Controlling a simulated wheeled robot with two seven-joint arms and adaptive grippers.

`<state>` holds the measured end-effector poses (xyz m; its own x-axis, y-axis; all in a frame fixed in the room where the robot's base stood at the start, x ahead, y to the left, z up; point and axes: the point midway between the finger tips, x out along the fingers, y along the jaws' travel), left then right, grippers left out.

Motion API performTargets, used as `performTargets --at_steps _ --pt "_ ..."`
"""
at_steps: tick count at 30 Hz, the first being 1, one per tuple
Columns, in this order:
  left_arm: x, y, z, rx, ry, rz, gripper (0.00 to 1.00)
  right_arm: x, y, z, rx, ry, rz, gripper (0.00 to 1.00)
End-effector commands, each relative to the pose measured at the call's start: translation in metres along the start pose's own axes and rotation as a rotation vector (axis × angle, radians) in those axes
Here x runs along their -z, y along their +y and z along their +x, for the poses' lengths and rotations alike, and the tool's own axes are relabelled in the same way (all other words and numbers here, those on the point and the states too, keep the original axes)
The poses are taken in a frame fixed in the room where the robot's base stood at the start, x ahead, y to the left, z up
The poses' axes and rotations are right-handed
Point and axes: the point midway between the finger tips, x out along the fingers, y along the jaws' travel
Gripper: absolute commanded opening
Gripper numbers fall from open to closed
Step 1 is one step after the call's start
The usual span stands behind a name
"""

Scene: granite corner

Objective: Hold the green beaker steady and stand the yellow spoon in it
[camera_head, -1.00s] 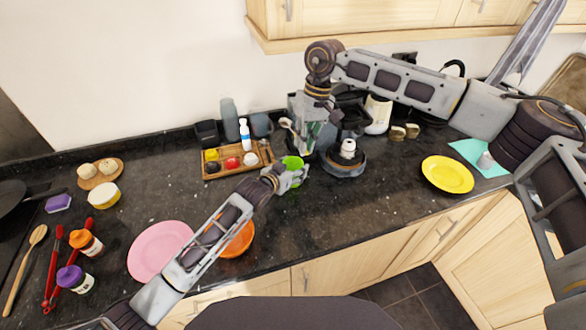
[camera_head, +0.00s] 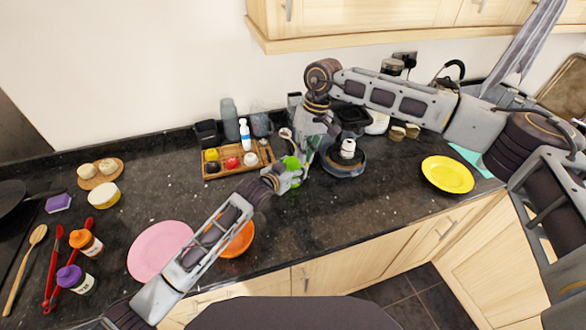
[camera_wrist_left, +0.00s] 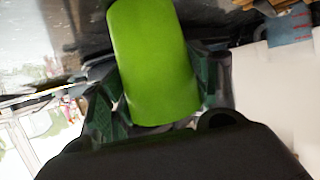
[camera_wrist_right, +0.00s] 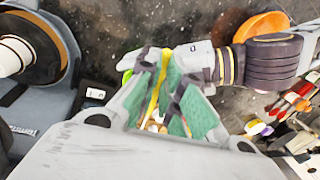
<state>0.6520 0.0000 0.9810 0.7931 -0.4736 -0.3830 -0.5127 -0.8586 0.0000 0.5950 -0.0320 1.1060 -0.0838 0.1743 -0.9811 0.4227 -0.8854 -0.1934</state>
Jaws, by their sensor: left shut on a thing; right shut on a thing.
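The green beaker (camera_head: 291,162) is upright near the counter's middle. My left gripper (camera_head: 287,177) is shut around its side. The beaker fills the middle of the left wrist view (camera_wrist_left: 153,60) between the fingers. My right gripper (camera_head: 307,157) points down just right of the beaker, close to its rim. It is shut on the yellow spoon (camera_wrist_right: 157,88), whose yellow length shows between the green finger pads in the right wrist view. Only a sliver of the beaker (camera_wrist_right: 127,76) shows there. I cannot tell whether the spoon's lower end is inside the beaker.
A wooden tray (camera_head: 226,172) with small jars stands behind and left. A dark round pot-like appliance (camera_head: 344,165) is close on the right. A pink plate (camera_head: 158,250) and orange bowl (camera_head: 238,241) lie front left; a yellow plate (camera_head: 447,174) lies right. Counter in front is clear.

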Motion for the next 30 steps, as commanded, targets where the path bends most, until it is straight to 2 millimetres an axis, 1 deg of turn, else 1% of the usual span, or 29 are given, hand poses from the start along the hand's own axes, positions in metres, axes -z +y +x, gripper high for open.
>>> performTargets --at_steps 24,30 --pt "0.000 0.000 0.000 0.000 0.000 0.000 0.38 0.000 0.006 0.034 0.001 0.000 0.000 0.00" --pt "0.000 0.000 0.000 0.000 0.000 0.000 0.38 0.000 0.007 0.039 0.000 0.001 -0.001 0.00"
